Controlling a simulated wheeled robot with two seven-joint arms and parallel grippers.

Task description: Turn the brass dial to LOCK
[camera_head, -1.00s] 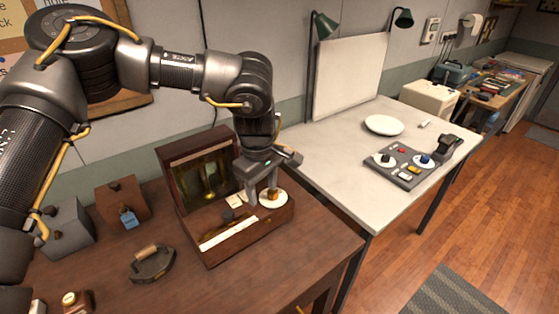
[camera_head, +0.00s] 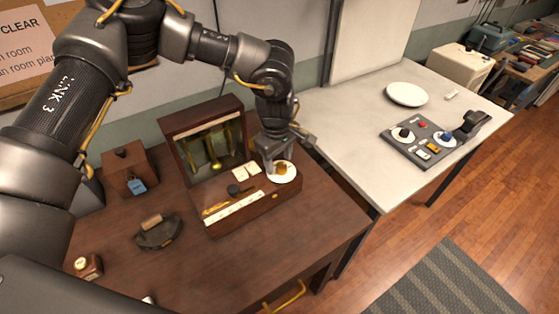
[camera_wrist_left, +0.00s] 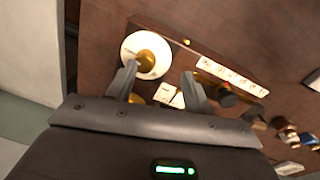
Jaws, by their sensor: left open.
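The brass dial (camera_head: 282,169) sits on a white round plate (camera_head: 291,177) at the right end of an open wooden box (camera_head: 240,217). My left gripper (camera_head: 275,170) points down at the dial, with its jaws apart. In the left wrist view, the brass dial (camera_wrist_left: 146,64) lies just right of one fingertip, inside the open jaws (camera_wrist_left: 159,76) and much nearer that finger than the other. I cannot tell whether they touch. The LOCK marking cannot be read. My right gripper is not in view.
The box's raised lid (camera_head: 203,116) stands behind the dial. A dark knob (camera_head: 233,190) and brass strip lie left of it. The pale table (camera_head: 350,150) holds a control panel (camera_head: 430,142).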

